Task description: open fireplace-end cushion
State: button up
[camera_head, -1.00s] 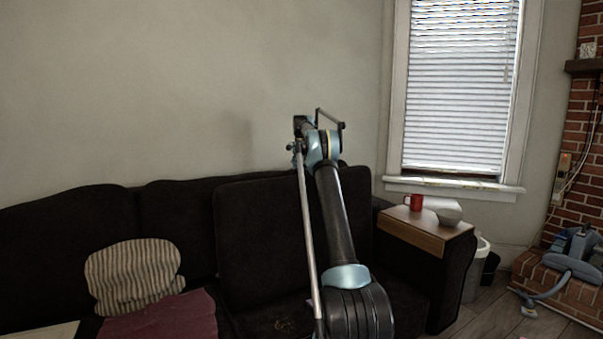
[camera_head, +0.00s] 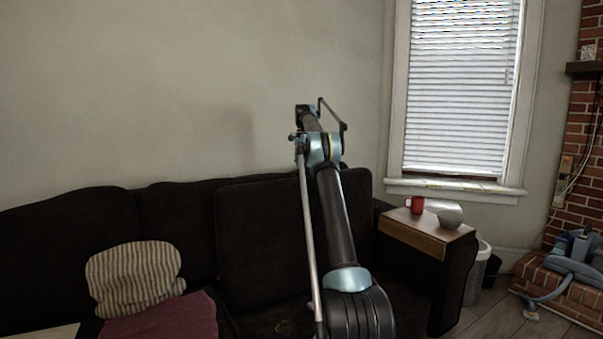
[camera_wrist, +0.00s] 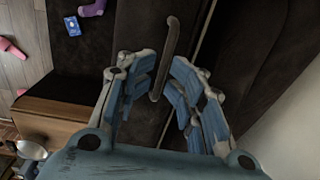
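The fireplace-end cushion (camera_head: 265,240) is the dark back cushion at the right end of the sofa, leaning against the sofa back. In the wrist view, a dark surface of the sofa (camera_wrist: 100,65) lies below my gripper (camera_wrist: 162,82). A brown bar-shaped handle (camera_wrist: 171,45) stands out over the dark upholstery. My gripper is open, with blue-lined fingers apart on either side of the handle's lower end. I cannot tell whether either finger touches it. My gripper is hidden in the head view behind my arm.
A wooden arm tray (camera_head: 425,237) holds a red mug (camera_head: 417,204) and a bowl (camera_head: 450,216). A striped pillow (camera_head: 133,277) sits left. A purple sock (camera_wrist: 92,8) and blue card (camera_wrist: 72,26) lie on the upholstery. The wall (camera_head: 180,90) is close behind the sofa.

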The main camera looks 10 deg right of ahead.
jog(key=shift+r, duration=1.35)
